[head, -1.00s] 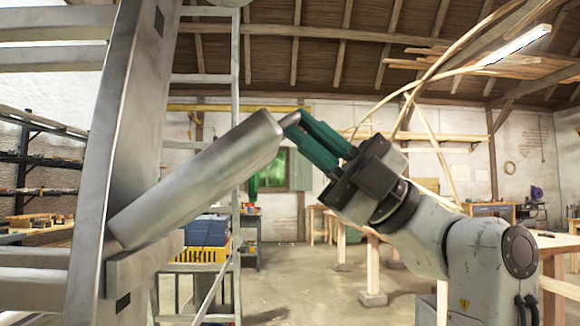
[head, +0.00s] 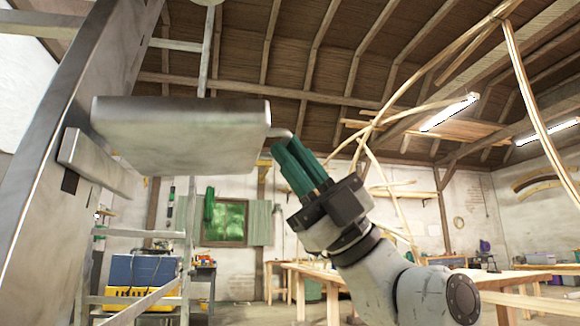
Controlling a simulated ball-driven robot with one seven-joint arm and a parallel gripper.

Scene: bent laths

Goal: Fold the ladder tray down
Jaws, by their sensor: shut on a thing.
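The ladder tray (head: 180,135) is a grey metal slab. It sticks out to the right from the ladder's side rail (head: 60,165) and now lies about level, seen from a little below. My gripper (head: 285,150) has green fingers and is at the tray's right end, where a small grey lip or handle (head: 280,132) sticks out. The fingers are shut on that lip. The exact contact between fingertips and lip is partly hidden. A grey bracket bar (head: 95,163) on the rail runs below the tray's left end.
Behind the ladder stand a blue box (head: 143,269) and a yellow crate (head: 122,298). A wooden workbench (head: 400,280) stands at the back right. Bent wooden laths (head: 530,85) rise at the right. The space below the tray's right end looks open.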

